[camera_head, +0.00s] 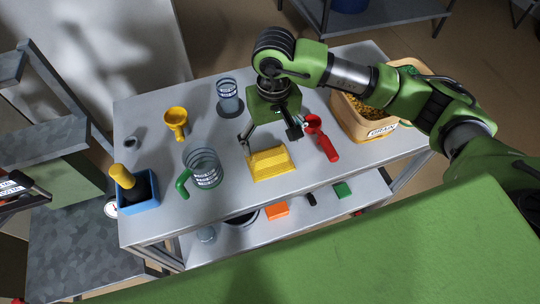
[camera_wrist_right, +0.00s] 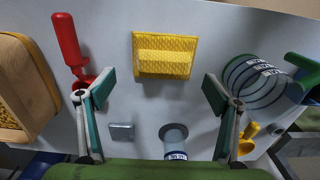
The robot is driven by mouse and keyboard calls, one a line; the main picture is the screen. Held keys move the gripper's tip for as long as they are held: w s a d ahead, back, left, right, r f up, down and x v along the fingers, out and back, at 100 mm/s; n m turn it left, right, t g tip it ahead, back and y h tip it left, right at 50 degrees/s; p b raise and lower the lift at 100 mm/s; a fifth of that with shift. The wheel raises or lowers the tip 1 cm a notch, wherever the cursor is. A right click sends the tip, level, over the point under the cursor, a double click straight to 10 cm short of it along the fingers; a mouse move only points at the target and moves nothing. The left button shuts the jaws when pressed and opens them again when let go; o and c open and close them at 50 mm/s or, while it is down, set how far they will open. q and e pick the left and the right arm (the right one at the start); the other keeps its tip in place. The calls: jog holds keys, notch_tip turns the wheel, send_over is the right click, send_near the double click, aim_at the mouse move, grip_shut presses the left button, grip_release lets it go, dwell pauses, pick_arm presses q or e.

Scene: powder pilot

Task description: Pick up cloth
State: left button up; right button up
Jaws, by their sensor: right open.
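The yellow folded cloth (camera_head: 270,163) lies flat on the grey table near its front edge. In the right wrist view the cloth (camera_wrist_right: 163,56) is at the top middle, with a raised fold across it. My right gripper (camera_head: 270,137) is open and empty, pointing down just behind the cloth. In the right wrist view its two fingers (camera_wrist_right: 160,92) stand wide apart, below and to either side of the cloth, and do not touch it. My left gripper is not in view.
A red scoop (camera_head: 326,146) lies right of the cloth, near a wooden bin (camera_head: 365,128) of grain. A clear jug (camera_head: 205,173) with a green handle stands left.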

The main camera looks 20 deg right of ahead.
aim_at(270, 154)
jog(key=shift+f, duration=0.35)
jog(key=shift+a+f+p, duration=0.2)
jog(key=shift+f+p, duration=0.3)
jog(key=shift+f, duration=0.05)
jog(key=shift+a+f+p, duration=0.15)
jog(key=shift+f+p, duration=0.35)
jog(key=shift+f, duration=0.05)
notch_tip(270, 154, down, 2)
jog(key=shift+f+p, duration=0.2)
jog(key=shift+p, duration=0.15)
jog(key=shift+f, duration=0.25)
jog(key=shift+w+f, duration=0.1)
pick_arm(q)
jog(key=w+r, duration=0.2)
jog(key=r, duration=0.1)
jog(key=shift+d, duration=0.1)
pick_arm(e)
jog(key=c, duration=1.2)
